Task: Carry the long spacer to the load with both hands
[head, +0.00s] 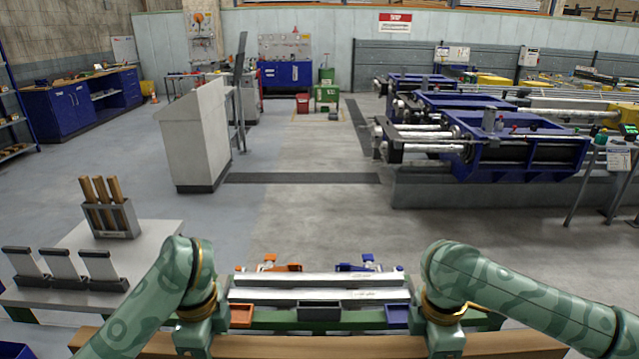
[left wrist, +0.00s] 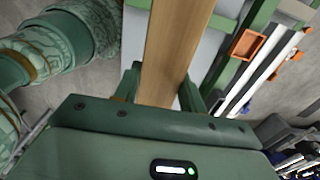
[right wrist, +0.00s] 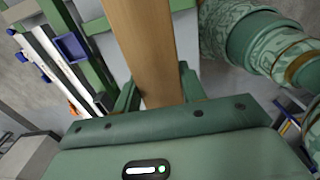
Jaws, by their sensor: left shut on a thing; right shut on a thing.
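The long spacer is a brown wooden beam (head: 320,347) lying across the bottom of the head view, in front of the runout table. My left gripper (head: 195,338) is shut on its left part, and my right gripper (head: 443,340) is shut on its right part. In the left wrist view the beam (left wrist: 178,45) passes between the left fingers (left wrist: 161,95). In the right wrist view the beam (right wrist: 150,50) passes between the right fingers (right wrist: 156,95). The load appears to be the silver bars (head: 318,281) on the green frame, just beyond the beam.
A grey table (head: 150,240) at left carries a rack of wooden pieces (head: 112,218) and grey stands (head: 62,266). Open floor lies beyond.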

